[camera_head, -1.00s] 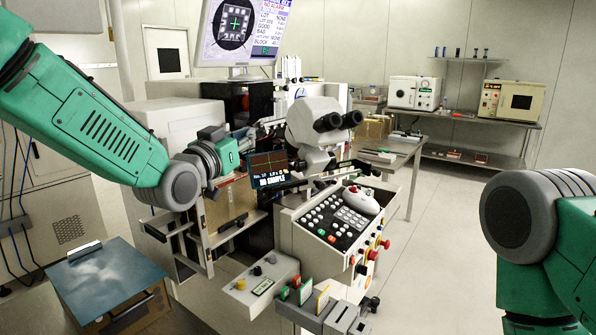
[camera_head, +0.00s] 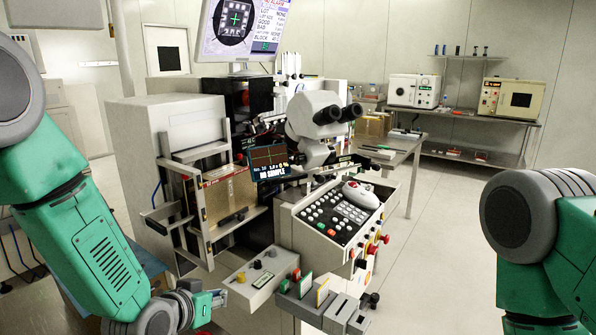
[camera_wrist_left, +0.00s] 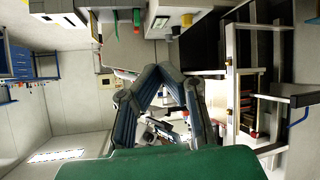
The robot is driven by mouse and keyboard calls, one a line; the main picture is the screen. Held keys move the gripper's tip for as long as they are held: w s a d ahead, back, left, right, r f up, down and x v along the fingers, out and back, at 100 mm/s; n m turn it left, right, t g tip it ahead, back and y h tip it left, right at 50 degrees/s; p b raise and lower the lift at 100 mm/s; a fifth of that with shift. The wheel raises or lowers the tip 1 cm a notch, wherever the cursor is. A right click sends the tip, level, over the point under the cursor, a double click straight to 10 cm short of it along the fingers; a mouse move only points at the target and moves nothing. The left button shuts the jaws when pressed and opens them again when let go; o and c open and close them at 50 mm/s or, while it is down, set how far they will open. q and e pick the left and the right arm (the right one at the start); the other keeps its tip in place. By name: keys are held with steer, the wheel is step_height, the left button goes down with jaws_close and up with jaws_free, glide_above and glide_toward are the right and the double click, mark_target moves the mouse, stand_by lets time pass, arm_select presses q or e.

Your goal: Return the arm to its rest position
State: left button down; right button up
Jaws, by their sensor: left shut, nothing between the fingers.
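My left arm (camera_head: 90,235) is green and grey and comes down along the left side of the head view. My left gripper (camera_head: 212,303) is near the bottom, in front of the wire bonding machine and left of its small switch box. In the left wrist view the left gripper's fingers (camera_wrist_left: 157,70) meet at their tips and hold nothing. My right arm (camera_head: 540,240) stands at the right edge; its gripper is out of view.
The bonding machine (camera_head: 185,120) has a magazine rack (camera_head: 229,196), a microscope (camera_head: 318,118), a keypad console (camera_head: 335,215) and a switch box (camera_head: 262,277) in front. A monitor (camera_head: 240,30) stands above. A bench (camera_head: 475,118) is at the back right. Open floor (camera_head: 430,250) lies between console and right arm.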

arm_select(q)
steer(key=s+a+f+n+g+y, duration=0.1)
steer(key=s+a+f+g, duration=0.2)
steer(key=s+f, duration=0.6)
steer(key=s+a+f+g+y, duration=0.1)
steer(key=s+a+f+g, duration=0.25)
steer(key=s+f, duration=0.6)
steer(key=s+a+f+g+y, duration=0.1)
steer(key=s+a+g, duration=0.1)
steer(key=s, duration=0.7)
steer(key=s+a+f+n+g+y+b, duration=0.1)
steer(key=s+a+g, duration=0.1)
steer(key=s, duration=0.6)
steer(key=shift+s+a+f, duration=0.2)
steer(key=shift+s+a, duration=0.2)
steer(key=shift+a, duration=0.15)
